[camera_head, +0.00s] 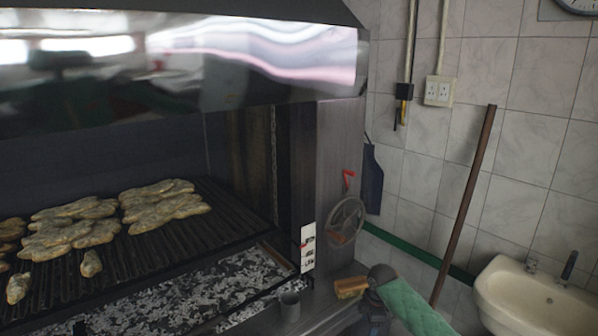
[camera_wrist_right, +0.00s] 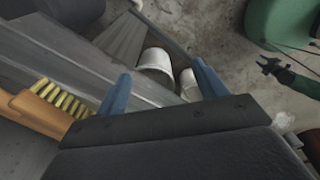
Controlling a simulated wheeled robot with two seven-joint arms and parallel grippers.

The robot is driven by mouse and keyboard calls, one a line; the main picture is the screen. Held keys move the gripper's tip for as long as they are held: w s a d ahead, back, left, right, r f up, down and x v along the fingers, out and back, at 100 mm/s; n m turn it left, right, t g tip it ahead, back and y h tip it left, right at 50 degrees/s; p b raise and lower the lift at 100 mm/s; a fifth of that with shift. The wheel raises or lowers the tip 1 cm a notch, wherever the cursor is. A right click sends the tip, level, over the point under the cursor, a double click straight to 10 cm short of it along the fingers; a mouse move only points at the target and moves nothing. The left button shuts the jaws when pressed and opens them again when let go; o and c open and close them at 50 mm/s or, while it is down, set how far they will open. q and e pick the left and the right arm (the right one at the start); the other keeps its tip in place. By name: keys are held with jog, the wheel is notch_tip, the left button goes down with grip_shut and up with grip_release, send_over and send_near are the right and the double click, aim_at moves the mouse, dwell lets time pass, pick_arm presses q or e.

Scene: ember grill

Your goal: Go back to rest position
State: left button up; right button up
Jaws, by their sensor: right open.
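My right gripper (camera_wrist_right: 161,70) is open in the right wrist view, its two blue fingers apart with nothing held between them. A wooden brush with yellow bristles (camera_wrist_right: 50,105) lies just left of the fingers, outside them. In the head view the brush (camera_head: 351,287) sits on the metal ledge at the grill's right front corner. A dark part that looks like my right wrist shows right beside it at the lower edge; its fingers are not clear there. My left gripper is not in view.
The grill grate (camera_head: 215,235) holds several pieces of meat (camera_head: 65,232), with ash and coals (camera_head: 190,295) below. A sink (camera_head: 535,300) is at the right, a leaning pole (camera_head: 463,205) nearby. White containers (camera_wrist_right: 157,66) stand below the gripper.

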jog(key=s+a+f+m+b, duration=0.1)
jog(key=s+f+m, duration=0.2)
jog(key=s+f, duration=0.6)
jog(key=s+a+f+m+t, duration=0.1)
jog(key=s+f+m, duration=0.25)
jog(key=f, duration=0.95)
jog(key=s+a+f+m+b, duration=0.1)
jog(key=s+f+m, duration=0.1)
jog(key=s+f, duration=0.7)
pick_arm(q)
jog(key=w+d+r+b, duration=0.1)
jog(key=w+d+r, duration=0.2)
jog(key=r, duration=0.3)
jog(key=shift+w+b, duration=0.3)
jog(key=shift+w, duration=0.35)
pick_arm(e)
jog(key=s+f+m, duration=0.3)
jog(key=s+f, duration=0.8)
jog(key=s, duration=0.5)
jog(key=s+f+m, duration=0.4)
jog(key=s+f, duration=0.7)
jog(key=s, duration=0.4)
jog(key=shift+s+d+h, duration=0.25)
jog(key=shift+s+h, duration=0.05)
jog(key=shift+s, duration=0.05)
